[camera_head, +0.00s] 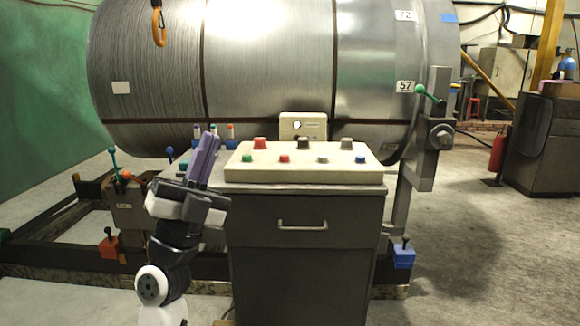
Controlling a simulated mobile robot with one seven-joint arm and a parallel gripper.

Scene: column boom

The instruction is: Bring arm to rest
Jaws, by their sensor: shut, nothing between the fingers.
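My gripper (208,143) is at the left end of a grey cabinet, at the upper end of my black and white arm. Its purple fingers point up and are closed together with nothing between them. The fingers appear just left of the cream control panel (303,176) in the picture; I cannot tell the exact gap. My arm bends upward from the bottom edge of the picture and covers part of the machinery behind it.
The grey cabinet (305,257) with a drawer handle stands at the centre. Behind it lies a large metal cylinder (270,60). Levers with a red base (109,246) and a blue base (402,256) stand either side. Open floor (480,270) shows at right.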

